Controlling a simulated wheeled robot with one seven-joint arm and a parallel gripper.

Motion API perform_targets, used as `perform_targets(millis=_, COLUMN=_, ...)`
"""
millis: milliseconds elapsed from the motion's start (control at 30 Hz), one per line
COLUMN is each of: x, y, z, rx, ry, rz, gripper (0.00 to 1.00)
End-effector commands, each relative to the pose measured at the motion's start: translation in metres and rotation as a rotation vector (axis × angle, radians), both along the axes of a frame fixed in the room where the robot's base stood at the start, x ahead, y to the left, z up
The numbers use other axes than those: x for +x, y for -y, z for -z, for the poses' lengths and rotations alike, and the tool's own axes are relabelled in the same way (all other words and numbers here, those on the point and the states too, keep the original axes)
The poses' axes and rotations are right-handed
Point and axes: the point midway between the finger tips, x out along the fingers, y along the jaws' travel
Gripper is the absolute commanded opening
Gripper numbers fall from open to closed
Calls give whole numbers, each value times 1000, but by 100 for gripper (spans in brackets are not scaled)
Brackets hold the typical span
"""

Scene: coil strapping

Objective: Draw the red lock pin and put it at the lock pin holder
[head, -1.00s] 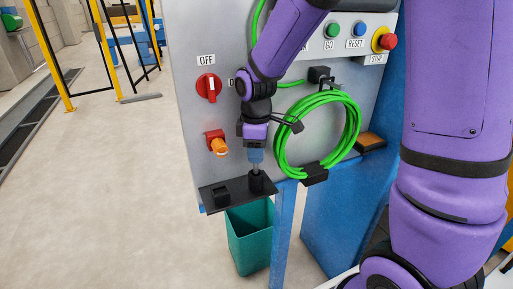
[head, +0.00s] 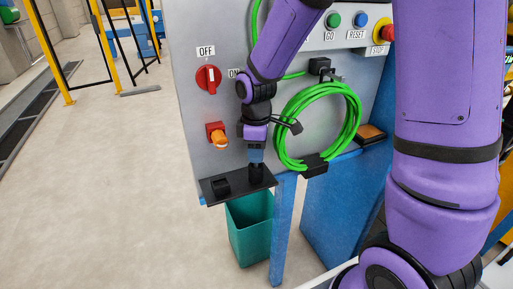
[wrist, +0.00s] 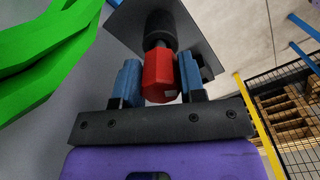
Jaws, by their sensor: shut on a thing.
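The red lock pin (wrist: 158,80) has its red head between the two blue fingers of my gripper (wrist: 158,84) in the wrist view. My gripper (head: 256,154) is shut on it, pointing down, in the head view, where the fingers hide the red head. The lock pin holder appears to be the round black socket (head: 262,174) on a black shelf plate (head: 237,191). The socket also shows in the wrist view (wrist: 160,28), lined up with the pin. The pin's shaft is mostly hidden, apparently inside the socket.
A grey panel carries a red OFF switch (head: 208,79), a red and orange fitting (head: 217,136) and a coiled green hose (head: 287,147) close right of my gripper. A square black block (head: 221,187) stands on the shelf plate. A teal bin (head: 248,231) is below.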

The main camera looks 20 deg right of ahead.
Motion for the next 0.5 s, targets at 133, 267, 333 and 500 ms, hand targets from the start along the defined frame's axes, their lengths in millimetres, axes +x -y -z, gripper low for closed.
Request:
perform_targets(millis=133, x=0, y=0, z=4, rx=0, ry=0, rz=0, gripper=0)
perform_targets(millis=267, x=0, y=0, z=8, rx=0, ry=0, rz=0, gripper=0)
perform_targets(millis=333, x=0, y=0, z=9, rx=0, ry=0, rz=0, gripper=0)
perform_targets(millis=500, x=0, y=0, z=14, rx=-1, ry=0, rz=0, gripper=0)
